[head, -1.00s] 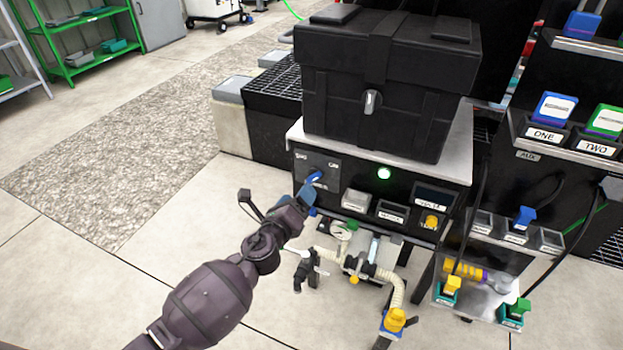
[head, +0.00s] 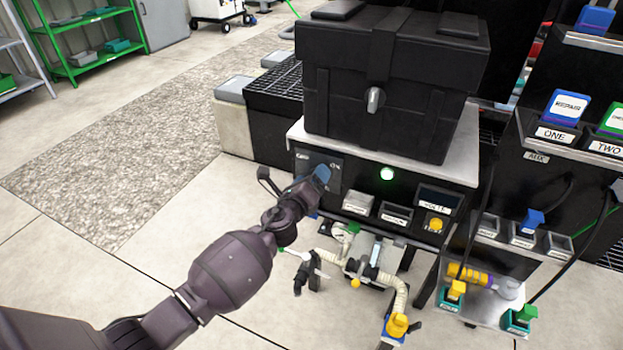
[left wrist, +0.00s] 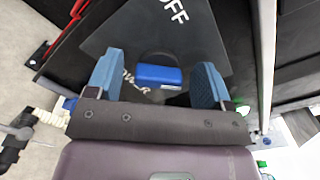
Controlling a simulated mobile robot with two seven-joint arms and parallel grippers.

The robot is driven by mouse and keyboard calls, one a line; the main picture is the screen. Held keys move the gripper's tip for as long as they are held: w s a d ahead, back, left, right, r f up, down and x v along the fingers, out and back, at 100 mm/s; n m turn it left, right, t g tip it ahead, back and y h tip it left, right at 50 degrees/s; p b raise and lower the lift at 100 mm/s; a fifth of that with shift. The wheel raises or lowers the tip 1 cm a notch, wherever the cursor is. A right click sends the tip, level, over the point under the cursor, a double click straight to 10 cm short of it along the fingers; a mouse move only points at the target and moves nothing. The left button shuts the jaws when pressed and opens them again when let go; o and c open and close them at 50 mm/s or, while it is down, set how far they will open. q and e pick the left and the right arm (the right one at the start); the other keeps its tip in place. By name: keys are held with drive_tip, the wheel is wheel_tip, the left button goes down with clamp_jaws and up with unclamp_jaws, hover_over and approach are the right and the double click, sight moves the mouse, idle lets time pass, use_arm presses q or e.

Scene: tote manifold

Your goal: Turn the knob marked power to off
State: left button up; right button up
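The power knob (left wrist: 160,75) is a blue bar on a dark plate (left wrist: 205,30). In the left wrist view it lies between my two blue fingertips, with a visible gap on each side. My left gripper (left wrist: 158,84) is open around it, and neither finger appears to touch it. The word OFF is printed above the knob in that view; another marking beside the knob is partly covered. In the head view my left gripper (head: 321,175) is at the panel's left end and hides the knob. My right gripper is not in view.
The panel (head: 374,191) has a lit green lamp (head: 387,174) and a yellow button (head: 435,224). A black case (head: 385,85) stands on top. Hoses and a valve (head: 303,272) are below the gripper. Labelled bins stand at the right. The floor at left is clear.

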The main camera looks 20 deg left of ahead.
use_arm(q)
drive_tip(key=c, duration=0.9)
drive_tip(key=shift+o, duration=0.2)
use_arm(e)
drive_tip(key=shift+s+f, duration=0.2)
use_arm(q)
drive_tip(key=shift+f+n, duration=0.1)
drive_tip(key=shift+n, duration=0.2)
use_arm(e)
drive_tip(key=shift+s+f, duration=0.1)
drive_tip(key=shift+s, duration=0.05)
use_arm(q)
drive_tip(key=n, duration=0.5)
drive_tip(key=n+p, duration=0.1)
drive_tip(key=n, duration=1.1)
drive_tip(key=shift+f, duration=0.4)
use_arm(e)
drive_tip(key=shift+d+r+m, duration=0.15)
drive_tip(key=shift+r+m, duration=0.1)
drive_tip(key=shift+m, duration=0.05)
use_arm(q)
drive_tip(key=shift+n, duration=0.3)
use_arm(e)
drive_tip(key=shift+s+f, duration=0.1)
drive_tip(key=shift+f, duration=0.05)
